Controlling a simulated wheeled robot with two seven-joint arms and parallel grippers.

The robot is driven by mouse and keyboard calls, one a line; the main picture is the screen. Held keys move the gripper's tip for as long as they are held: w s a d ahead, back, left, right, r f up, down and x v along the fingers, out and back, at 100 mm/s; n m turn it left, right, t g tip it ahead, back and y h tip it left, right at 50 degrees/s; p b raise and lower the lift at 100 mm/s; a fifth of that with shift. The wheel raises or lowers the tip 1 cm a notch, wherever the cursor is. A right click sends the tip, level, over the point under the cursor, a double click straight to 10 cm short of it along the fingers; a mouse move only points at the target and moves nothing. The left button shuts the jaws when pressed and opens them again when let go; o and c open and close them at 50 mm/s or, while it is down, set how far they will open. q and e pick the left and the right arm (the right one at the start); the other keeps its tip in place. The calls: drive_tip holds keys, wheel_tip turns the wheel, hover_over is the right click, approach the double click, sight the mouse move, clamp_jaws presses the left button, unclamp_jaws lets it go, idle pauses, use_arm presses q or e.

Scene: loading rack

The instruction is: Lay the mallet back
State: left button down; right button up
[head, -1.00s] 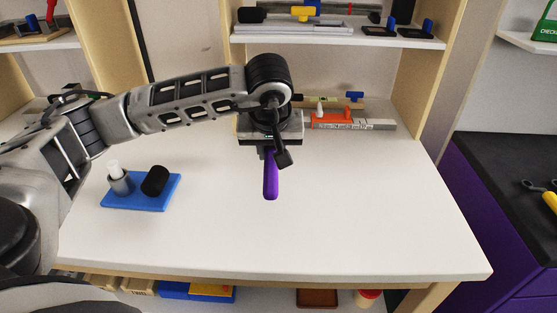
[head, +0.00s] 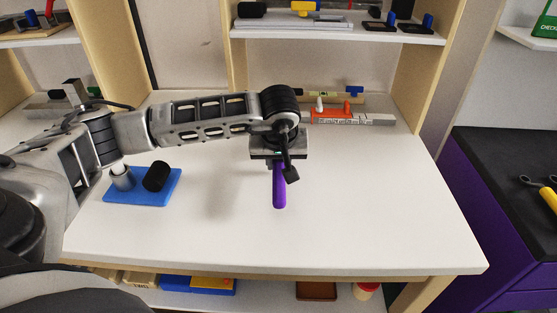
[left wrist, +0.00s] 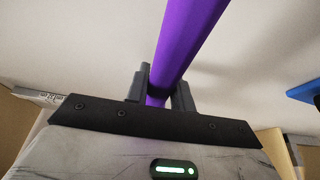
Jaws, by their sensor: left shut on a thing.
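My left gripper (head: 279,162) is shut on a purple handle (head: 279,194), taken here as the mallet's. It is over the middle of the white table, and the handle hangs toward the table's front. A clear gap to the tabletop is hard to judge. In the left wrist view the purple handle (left wrist: 188,38) runs up from between the two dark fingers (left wrist: 160,92). The mallet's head is not clearly visible. A blue tray (head: 140,200) lies left of the gripper, bearing a grey-and-white cylinder (head: 121,179) and a black cylinder (head: 157,176). My right gripper is out of view.
Orange and grey tools (head: 335,114) and a level with a blue part (head: 355,92) lie at the table's back. A shelf (head: 340,35) with tools hangs above. The table's front and right are bare. A purple cabinet (head: 470,200) stands at right.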

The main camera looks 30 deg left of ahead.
use_arm(q)
drive_tip(key=shift+f, duration=0.25)
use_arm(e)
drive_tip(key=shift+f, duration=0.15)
use_arm(q)
drive_tip(key=c, duration=1.2)
unclamp_jaws()
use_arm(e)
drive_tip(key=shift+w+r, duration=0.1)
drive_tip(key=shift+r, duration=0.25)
use_arm(q)
drive_tip(key=shift+r+p, duration=0.4)
drive_tip(key=v, duration=0.1)
drive_tip(key=b+v, duration=0.1)
drive_tip(key=v, duration=0.2)
drive_tip(key=shift+s+a+r+b, duration=0.15)
drive_tip(key=shift+a+b, duration=0.1)
drive_tip(key=shift+b, duration=0.05)
drive_tip(key=v, duration=1.1)
drive_tip(key=shift+s+r, duration=0.2)
drive_tip(key=shift+r, duration=0.05)
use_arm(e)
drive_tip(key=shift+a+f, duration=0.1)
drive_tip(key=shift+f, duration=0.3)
